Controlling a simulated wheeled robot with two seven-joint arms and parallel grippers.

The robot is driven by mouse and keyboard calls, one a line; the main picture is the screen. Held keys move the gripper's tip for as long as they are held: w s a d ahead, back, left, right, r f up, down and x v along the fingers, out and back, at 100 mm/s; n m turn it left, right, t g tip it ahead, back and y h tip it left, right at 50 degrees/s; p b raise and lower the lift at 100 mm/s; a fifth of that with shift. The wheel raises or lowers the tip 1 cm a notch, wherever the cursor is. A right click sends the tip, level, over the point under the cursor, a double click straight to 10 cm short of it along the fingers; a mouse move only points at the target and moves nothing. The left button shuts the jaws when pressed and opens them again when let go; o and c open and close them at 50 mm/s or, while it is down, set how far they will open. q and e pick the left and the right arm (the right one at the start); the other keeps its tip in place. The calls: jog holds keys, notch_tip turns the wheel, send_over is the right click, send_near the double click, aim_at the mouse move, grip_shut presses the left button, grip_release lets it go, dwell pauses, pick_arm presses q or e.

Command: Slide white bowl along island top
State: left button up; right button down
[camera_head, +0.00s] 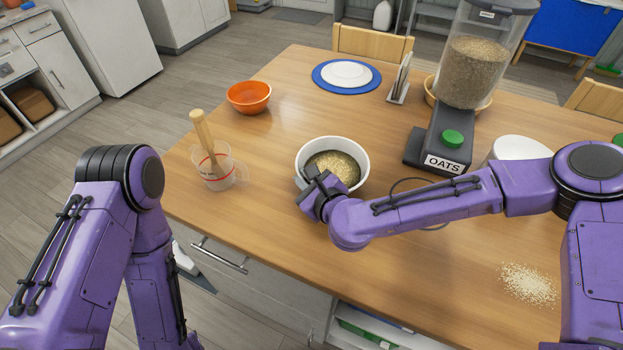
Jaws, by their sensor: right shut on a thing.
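A white bowl (345,143) stands upright on the wooden island top (270,235) near the middle of the view. Oats or a similar grain (334,166) lie inside it. My right gripper (306,182) is at the bowl's near left rim and is shut on the bowl's wall; the gripper body hides that part of the rim. My left arm (110,210) is at the left edge of the island and bends down; its gripper is not visible.
A clear measuring cup (215,172) with a wooden-handled tool stands left of the bowl. Behind are an orange bowl (249,96) and a plate on a blue mat (322,82). An oats dispenser (440,140) stands right. Spilled oats (528,284) lie at the front right.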

jog(key=c, duration=1.1)
grip_release()
jog(key=shift+s+d, duration=0.1)
jog(key=b+v, duration=0.2)
jog(key=v, duration=0.8)
jog(key=shift+s+r, duration=0.1)
jog(key=shift+r, duration=0.05)
